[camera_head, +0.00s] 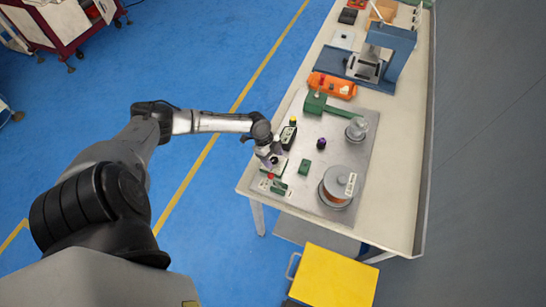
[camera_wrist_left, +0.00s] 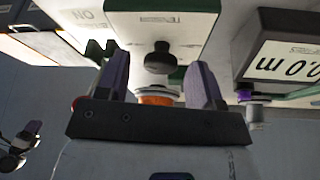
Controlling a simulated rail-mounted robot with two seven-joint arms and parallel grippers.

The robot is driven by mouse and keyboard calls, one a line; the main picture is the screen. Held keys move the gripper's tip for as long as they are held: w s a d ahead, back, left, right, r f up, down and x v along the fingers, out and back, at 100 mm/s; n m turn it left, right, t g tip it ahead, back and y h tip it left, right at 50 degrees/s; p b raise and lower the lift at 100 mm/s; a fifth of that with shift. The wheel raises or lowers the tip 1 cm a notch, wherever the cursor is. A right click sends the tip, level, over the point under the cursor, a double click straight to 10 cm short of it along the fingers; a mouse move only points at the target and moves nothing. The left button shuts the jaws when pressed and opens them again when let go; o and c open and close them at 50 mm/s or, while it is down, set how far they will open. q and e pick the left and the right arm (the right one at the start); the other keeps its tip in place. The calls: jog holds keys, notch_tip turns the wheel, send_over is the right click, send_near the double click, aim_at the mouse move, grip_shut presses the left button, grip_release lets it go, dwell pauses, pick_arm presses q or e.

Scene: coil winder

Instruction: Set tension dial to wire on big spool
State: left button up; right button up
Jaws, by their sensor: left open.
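The big spool (camera_head: 338,184), wound with copper-coloured wire, stands upright at the right of the metal plate (camera_head: 330,130). My left gripper (camera_head: 274,162) is over the plate's left part, to the left of the spool. In the left wrist view, its two purple-grey fingers (camera_wrist_left: 160,78) are open. A black knob (camera_wrist_left: 161,58) shows between and beyond them, on a white-faced, green-edged unit (camera_wrist_left: 130,28). I cannot tell whether a finger touches the knob. An orange and white round part (camera_wrist_left: 156,96) shows below it, partly hidden by the gripper. The dial's setting is not readable.
A dark box with a white display (camera_wrist_left: 292,62) stands beside the unit. Behind are a green block with an arm (camera_head: 318,104), a clear-topped spool (camera_head: 357,128) and an orange case (camera_head: 332,85). A yellow-topped stool (camera_head: 333,277) stands before the table.

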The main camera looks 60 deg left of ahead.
pick_arm(q)
jog(key=shift+f, duration=0.1)
jog(key=c, duration=0.9)
jog(key=shift+d+r+n+t+p, duration=0.1)
jog(key=shift+r+n+t+p, duration=0.15)
jog(key=shift+n+p, duration=0.5)
jog(key=n+y+p, duration=0.1)
jog(key=n+p, duration=0.2)
jog(key=p, duration=0.1)
jog(key=n+t+y+p, duration=0.1)
jog(key=n+p, duration=0.3)
jog(key=p, duration=0.1)
jog(key=n+t+y+p, duration=0.1)
jog(key=n+y+p, duration=0.1)
jog(key=n+p, duration=0.2)
jog(key=shift+s+d+r+p, duration=0.1)
jog(key=shift+d+p, duration=0.2)
jog(key=shift+p, duration=0.1)
jog(key=n+y+p, duration=0.1)
jog(key=n+p, duration=0.1)
jog(key=n, duration=0.1)
jog(key=shift+p, duration=0.3)
jog(key=shift+f+n+y+p, duration=0.2)
jog(key=shift+n+y+p, duration=0.2)
jog(key=shift+n+p, duration=0.35)
jog(key=shift+f, duration=0.1)
